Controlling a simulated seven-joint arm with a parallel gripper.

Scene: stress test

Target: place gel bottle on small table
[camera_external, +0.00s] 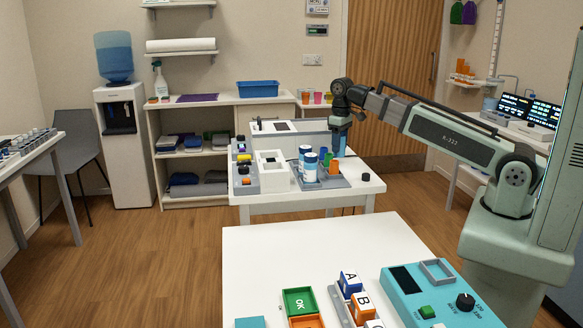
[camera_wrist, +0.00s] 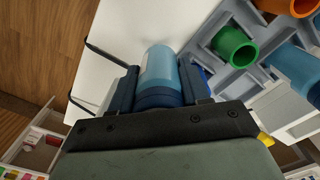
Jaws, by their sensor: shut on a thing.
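My gripper (camera_external: 340,124) is above the right part of the middle white table (camera_external: 359,190). In the wrist view its two dark fingers (camera_wrist: 158,68) are shut on a translucent blue bottle (camera_wrist: 161,66), which looks like the gel bottle. The bottle also shows below the gripper in the external view (camera_external: 337,144). White tabletop (camera_wrist: 118,38) shows beyond the bottle in the wrist view. I cannot tell whether the bottle's base touches anything. A second white table (camera_external: 250,262) stands in the foreground; which one is the small table is unclear.
A grey rack (camera_external: 329,182) with blue-and-white containers (camera_external: 311,167) and coloured tubes is close to the bottle. A white box device (camera_external: 272,178) stands left of it. The front table holds lettered blocks (camera_external: 349,285) and a teal device (camera_external: 445,305); its back left is clear.

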